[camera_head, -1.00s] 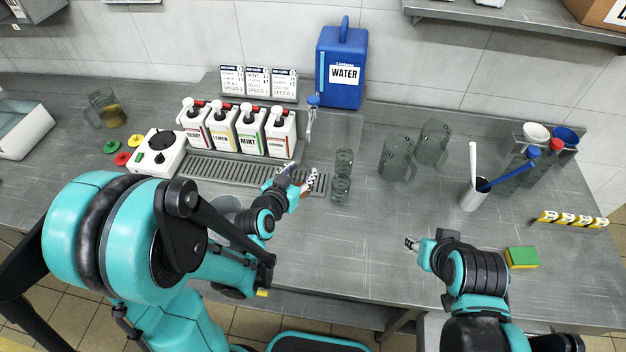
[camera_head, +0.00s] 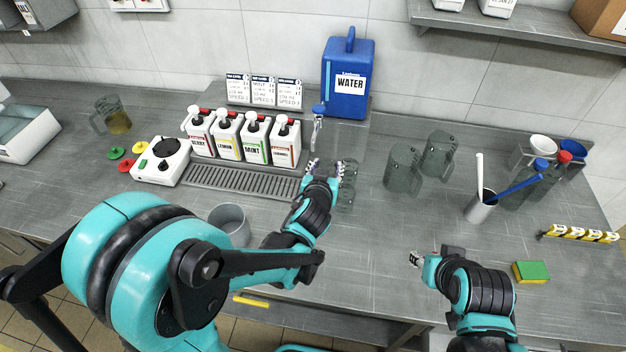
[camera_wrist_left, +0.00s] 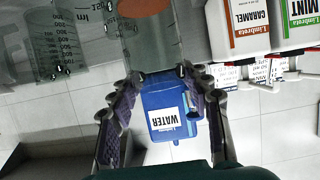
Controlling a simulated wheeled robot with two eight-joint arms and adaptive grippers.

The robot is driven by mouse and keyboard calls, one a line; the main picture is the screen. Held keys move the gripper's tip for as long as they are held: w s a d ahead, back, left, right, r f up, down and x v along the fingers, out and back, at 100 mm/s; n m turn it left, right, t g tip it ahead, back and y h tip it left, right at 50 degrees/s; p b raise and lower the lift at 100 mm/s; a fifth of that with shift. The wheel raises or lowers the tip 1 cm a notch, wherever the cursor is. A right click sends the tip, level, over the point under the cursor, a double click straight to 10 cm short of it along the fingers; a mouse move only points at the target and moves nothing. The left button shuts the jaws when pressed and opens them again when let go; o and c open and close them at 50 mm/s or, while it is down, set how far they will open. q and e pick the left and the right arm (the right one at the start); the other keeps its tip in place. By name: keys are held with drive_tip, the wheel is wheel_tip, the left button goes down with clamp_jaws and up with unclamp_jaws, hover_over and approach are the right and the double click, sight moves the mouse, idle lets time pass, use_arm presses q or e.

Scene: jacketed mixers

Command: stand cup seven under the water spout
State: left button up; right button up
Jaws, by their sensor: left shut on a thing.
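My left gripper (camera_head: 322,172) is shut on a clear cup (camera_wrist_left: 150,45), which has an orange-brown disc, perhaps liquid, inside it in the left wrist view. In the head view the gripper hides most of this cup, and its number is not readable. The gripper is at the right end of the drip grate (camera_head: 240,180), just below and in front of the water spout (camera_head: 317,132). The blue water jug (camera_head: 348,100) stands behind.
Syrup bottles (camera_head: 256,138) line the grate's back. Two clear measuring jugs (camera_head: 402,168) stand right of the cups. The counter's front middle is clear.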

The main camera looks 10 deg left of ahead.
use_arm(q)
drive_tip(key=w+a+f+b, duration=0.1)
drive_tip(key=f, duration=0.1)
drive_tip(key=w+a+f+b, duration=0.1)
drive_tip(key=w+a+f, duration=0.1)
drive_tip(key=f, duration=0.1)
drive_tip(key=w+a+f+b, duration=0.1)
drive_tip(key=f+b, duration=0.1)
drive_tip(key=f, duration=0.1)
drive_tip(key=shift+w+a, duration=0.15)
drive_tip(key=shift+a, duration=0.1)
drive_tip(key=shift+r, duration=0.15)
drive_tip(key=o, duration=1.3)
